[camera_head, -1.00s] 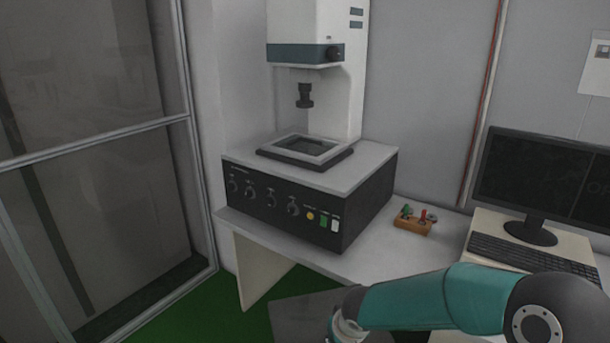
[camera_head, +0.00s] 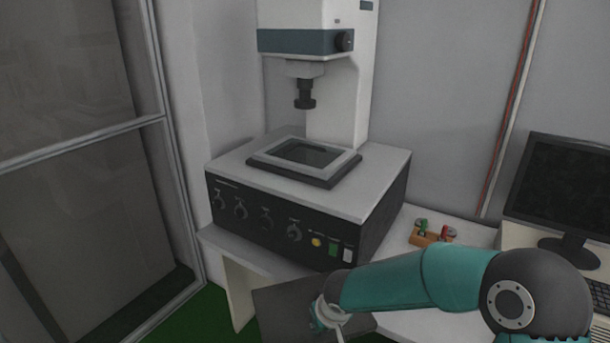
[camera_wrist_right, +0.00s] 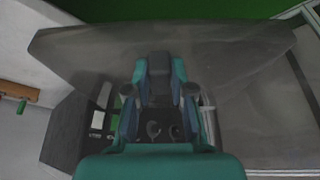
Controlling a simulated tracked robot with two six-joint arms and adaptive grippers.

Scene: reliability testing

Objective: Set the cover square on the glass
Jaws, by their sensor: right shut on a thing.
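The cover (camera_wrist_right: 240,55) is a wide grey see-through sheet, held in my right gripper (camera_wrist_right: 160,68). The gripper is shut on its near edge. In the head view the cover (camera_head: 285,308) shows below the front of the machine, low and partly hidden by my right arm. The glass (camera_head: 307,155) is a pale-framed pane on a dark base, lying flat on top of the machine. The cover is apart from it, lower and nearer to me. My left gripper is not in view.
The machine (camera_head: 270,222) has knobs along its front and a black vertical head (camera_head: 305,95) hanging above the glass. A wooden block with coloured parts (camera_head: 432,234) sits on the bench to the right. A monitor (camera_head: 560,180) stands further right. A glass-panelled door (camera_head: 75,130) is at left.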

